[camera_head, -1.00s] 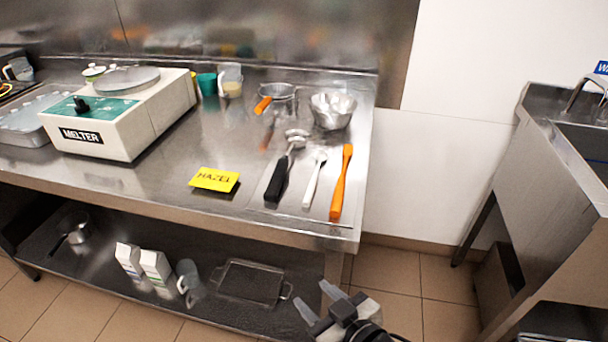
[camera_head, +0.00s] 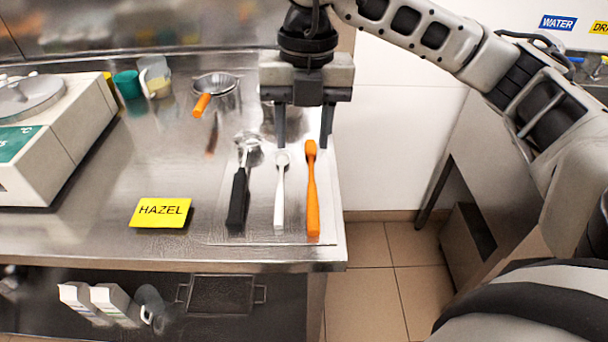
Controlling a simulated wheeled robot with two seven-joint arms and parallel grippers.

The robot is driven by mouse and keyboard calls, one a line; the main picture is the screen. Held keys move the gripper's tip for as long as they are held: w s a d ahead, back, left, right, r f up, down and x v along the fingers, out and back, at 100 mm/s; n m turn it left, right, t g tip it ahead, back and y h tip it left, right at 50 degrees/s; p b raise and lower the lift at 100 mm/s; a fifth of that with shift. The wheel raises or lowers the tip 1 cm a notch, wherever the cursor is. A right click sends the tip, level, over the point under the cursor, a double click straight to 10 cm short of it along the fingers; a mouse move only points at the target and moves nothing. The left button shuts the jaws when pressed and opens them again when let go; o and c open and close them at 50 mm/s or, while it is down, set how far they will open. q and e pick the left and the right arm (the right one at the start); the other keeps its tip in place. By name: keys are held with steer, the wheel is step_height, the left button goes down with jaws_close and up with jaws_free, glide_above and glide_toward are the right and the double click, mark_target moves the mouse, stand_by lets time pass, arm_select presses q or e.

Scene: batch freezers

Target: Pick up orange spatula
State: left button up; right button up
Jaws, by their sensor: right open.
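The orange spatula (camera_head: 312,200) lies at the right end of a row of tools on the steel counter, near its right edge, handle toward me. My right gripper (camera_head: 303,140) comes in from the upper right, pointing down with its fingers apart and nothing between them. In the picture its fingertips are around the upper end of the spatula; I cannot tell how high above the counter they are. My left gripper is not in view.
A white spatula (camera_head: 280,195) and a black-handled scoop (camera_head: 238,195) lie close left of the orange spatula. A yellow HAZEL card (camera_head: 160,212), a strainer with an orange handle (camera_head: 215,86) and the melter (camera_head: 60,130) are farther left.

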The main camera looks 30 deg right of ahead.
steer(key=d+h, duration=0.1)
steer(key=d, duration=0.1)
glide_above(313, 198)
steer(key=shift+m, duration=0.3)
steer(key=f, duration=0.8)
steer(key=shift+a+f+p, duration=0.25)
steer(key=shift+f+p, duration=0.05)
steer(key=shift+p, duration=0.1)
steer(key=shift+d+f+p, duration=0.15)
steer(key=shift+f+p, duration=0.2)
steer(key=shift+f, duration=1.3)
steer(key=shift+d+f+p, duration=0.1)
steer(key=shift+f+p, duration=0.2)
steer(key=shift+f, duration=1.3)
jaws_close()
